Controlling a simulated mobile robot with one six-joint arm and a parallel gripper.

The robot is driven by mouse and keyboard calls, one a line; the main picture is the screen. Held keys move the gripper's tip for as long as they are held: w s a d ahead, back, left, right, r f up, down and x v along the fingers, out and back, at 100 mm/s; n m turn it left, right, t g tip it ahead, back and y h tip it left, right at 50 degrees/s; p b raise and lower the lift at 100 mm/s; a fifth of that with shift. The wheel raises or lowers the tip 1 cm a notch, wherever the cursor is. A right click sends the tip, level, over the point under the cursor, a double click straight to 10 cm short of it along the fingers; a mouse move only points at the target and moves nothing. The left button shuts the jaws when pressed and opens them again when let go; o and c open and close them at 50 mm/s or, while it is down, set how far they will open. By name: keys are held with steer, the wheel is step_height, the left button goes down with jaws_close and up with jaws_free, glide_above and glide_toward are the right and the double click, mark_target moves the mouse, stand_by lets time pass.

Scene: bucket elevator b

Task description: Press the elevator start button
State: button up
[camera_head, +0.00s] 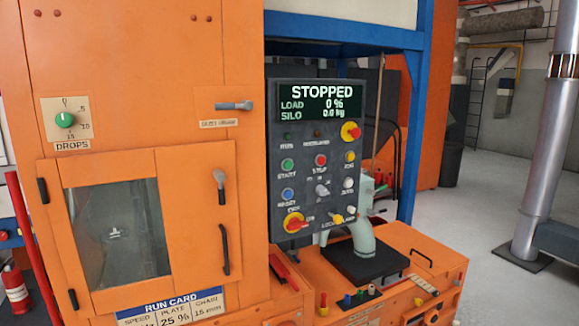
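The control panel (312,215) is a dark grey box to the right of the orange machine housing. Its display (320,101) reads STOPPED, LOAD 0 %, SILO 0.0 kg. The green start button (287,164) is on the panel's left side, with the label START under it. The red stop button (320,160) is to its right, and the blue reset button (287,194) is below it. Nothing covers the start button. My gripper is not in view.
Red-on-yellow knobs sit at the panel's upper right (351,132) and lower left (295,223). The orange housing (195,60) has a windowed door (120,235) with handles. A blue post (414,120) stands right of the panel. Grey floor (480,200) is open at right.

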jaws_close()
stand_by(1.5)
